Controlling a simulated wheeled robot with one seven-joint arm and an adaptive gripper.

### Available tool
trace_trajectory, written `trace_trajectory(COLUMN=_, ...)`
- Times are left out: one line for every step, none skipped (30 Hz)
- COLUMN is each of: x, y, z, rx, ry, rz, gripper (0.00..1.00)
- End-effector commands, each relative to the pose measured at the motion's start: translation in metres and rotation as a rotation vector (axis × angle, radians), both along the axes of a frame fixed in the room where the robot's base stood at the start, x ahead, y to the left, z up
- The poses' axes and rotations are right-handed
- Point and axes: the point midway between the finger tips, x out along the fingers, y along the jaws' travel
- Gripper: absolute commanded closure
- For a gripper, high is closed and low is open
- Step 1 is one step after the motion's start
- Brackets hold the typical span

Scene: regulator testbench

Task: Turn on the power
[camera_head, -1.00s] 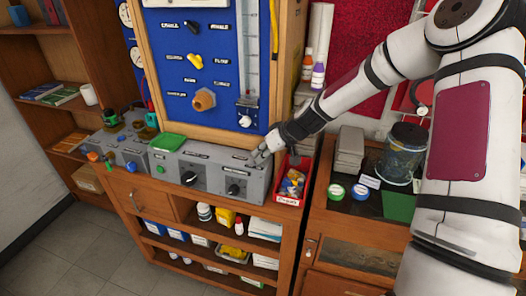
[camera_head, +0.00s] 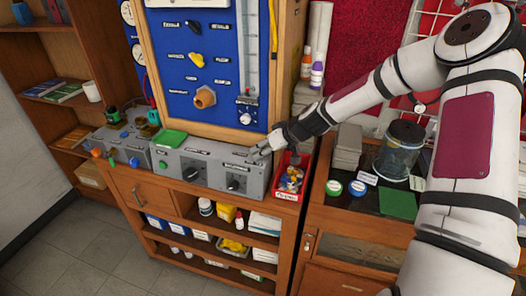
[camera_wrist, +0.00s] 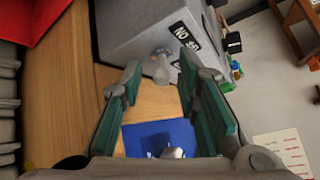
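The grey control box (camera_head: 208,172) stands on the wooden bench below the blue board (camera_head: 205,60). Its front carries two black rotary knobs and a green button. My gripper (camera_head: 259,152) is at the box's upper right end, close to its edge. In the wrist view my gripper (camera_wrist: 158,95) has its two green-padded fingers spread apart, with nothing held between them. A small grey switch-like part (camera_wrist: 158,66) sticks out from the box (camera_wrist: 140,25) beside a black "ON" label (camera_wrist: 184,38). It lies beyond the fingertips; contact is not visible.
A red parts bin (camera_head: 291,176) stands just right of the box, close under my forearm. A green item (camera_head: 171,138) lies on the box top. A second grey box (camera_head: 122,147) stands to the left. A glass jar (camera_head: 399,150) is farther right.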

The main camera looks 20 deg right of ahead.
Motion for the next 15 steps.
trace_trajectory(x=0.0, y=0.0, z=0.0, rx=0.0, ry=0.001, rz=0.001, gripper=0.69)
trace_trajectory(x=0.0, y=0.0, z=0.0, rx=0.0, ry=0.001, rz=0.001, gripper=0.69)
trace_trajectory(x=-0.001, y=0.0, z=-0.001, rx=0.001, ry=0.001, rz=0.0, gripper=0.69)
trace_trajectory(x=-0.001, y=0.0, z=-0.001, rx=0.001, ry=0.002, rz=0.0, gripper=0.69)
trace_trajectory(x=-0.001, y=0.0, z=-0.001, rx=0.001, ry=0.003, rz=0.001, gripper=0.69)
trace_trajectory(x=-0.001, y=0.0, z=-0.001, rx=0.001, ry=0.003, rz=0.001, gripper=0.69)
trace_trajectory(x=-0.001, y=0.0, z=-0.001, rx=0.001, ry=0.003, rz=0.001, gripper=0.69)
trace_trajectory(x=-0.001, y=0.0, z=0.0, rx=0.001, ry=0.003, rz=0.001, gripper=0.69)
trace_trajectory(x=-0.002, y=-0.001, z=0.001, rx=0.001, ry=0.002, rz=0.0, gripper=0.69)
trace_trajectory(x=-0.003, y=-0.002, z=0.002, rx=0.001, ry=0.002, rz=0.0, gripper=0.69)
trace_trajectory(x=-0.004, y=-0.003, z=0.004, rx=0.001, ry=0.002, rz=0.0, gripper=0.69)
trace_trajectory(x=-0.007, y=-0.005, z=0.007, rx=0.001, ry=0.002, rz=0.0, gripper=0.69)
trace_trajectory(x=-0.009, y=-0.007, z=0.01, rx=0.0, ry=0.002, rz=0.0, gripper=0.69)
trace_trajectory(x=-0.012, y=-0.009, z=0.014, rx=0.0, ry=0.002, rz=0.0, gripper=0.69)
trace_trajectory(x=-0.016, y=-0.012, z=0.019, rx=-0.001, ry=0.001, rz=-0.002, gripper=0.69)
